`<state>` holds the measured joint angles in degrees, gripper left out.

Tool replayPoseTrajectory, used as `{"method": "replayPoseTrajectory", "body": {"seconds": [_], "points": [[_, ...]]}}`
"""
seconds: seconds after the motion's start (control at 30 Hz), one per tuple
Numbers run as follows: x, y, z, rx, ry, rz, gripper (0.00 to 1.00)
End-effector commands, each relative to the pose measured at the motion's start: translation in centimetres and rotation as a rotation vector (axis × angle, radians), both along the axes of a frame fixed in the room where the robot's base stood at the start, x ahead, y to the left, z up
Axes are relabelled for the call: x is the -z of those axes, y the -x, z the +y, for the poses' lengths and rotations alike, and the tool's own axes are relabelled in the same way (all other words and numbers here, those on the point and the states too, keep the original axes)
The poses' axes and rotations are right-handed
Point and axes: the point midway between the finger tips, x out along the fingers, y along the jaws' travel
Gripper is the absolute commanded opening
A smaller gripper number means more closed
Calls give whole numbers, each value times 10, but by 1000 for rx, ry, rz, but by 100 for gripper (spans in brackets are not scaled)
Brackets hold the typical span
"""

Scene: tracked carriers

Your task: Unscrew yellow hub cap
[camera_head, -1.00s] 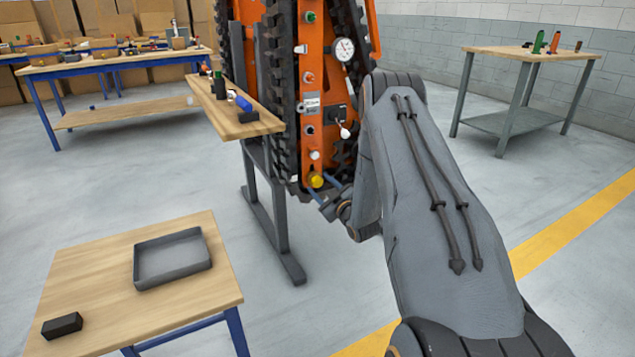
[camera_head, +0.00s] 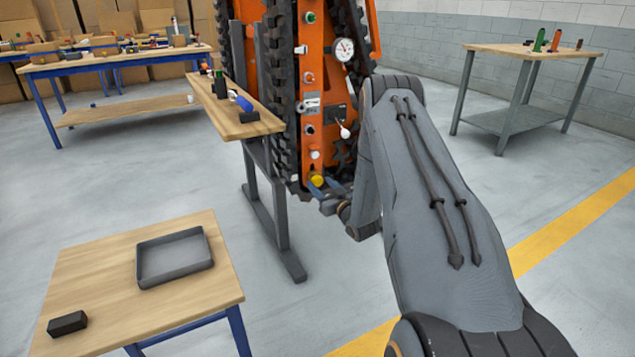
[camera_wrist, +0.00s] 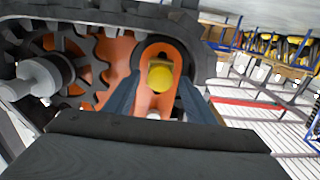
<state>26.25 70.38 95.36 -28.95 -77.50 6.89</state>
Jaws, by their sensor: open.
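The yellow hub cap (camera_head: 317,180) sits low on the orange panel of the tracked carrier (camera_head: 313,120). In the wrist view the yellow hub cap (camera_wrist: 160,77) shows at the rounded end of the orange part, just ahead of the fingertips. My gripper (camera_head: 324,188) is at the hub cap in the head view. In the wrist view my gripper (camera_wrist: 156,92) is open, with one blue-grey finger on each side of the cap. I cannot tell whether the fingers touch it.
A black track with a toothed wheel (camera_wrist: 75,65) lies close to the left in the wrist view. A wooden shelf (camera_head: 240,122) with small items stands left of the carrier. A table with an empty grey tray (camera_head: 175,279) and a black block (camera_head: 67,323) stands at front left.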

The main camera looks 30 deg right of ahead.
Motion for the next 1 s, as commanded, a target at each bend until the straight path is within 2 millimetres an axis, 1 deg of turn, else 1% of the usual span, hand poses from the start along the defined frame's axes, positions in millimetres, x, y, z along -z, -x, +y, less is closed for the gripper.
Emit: {"method": "replayPoseTrajectory", "body": {"seconds": [0.07, 0.2, 0.23, 0.27, 0.43, 0.53, 1.0], "points": [[0, 0, 0, 0, 0, 0, 48], [0, 0, 0, 0, 1, 0, 25], [0, 0, 0, 0, 1, 0, 20], [0, 0, 0, 0, 1, 0, 17], [0, 0, 0, 0, 7, 0, 17], [0, 0, 0, 0, 70, -2, 17], [0, 0, 0, 0, 675, -23, 17]]}}
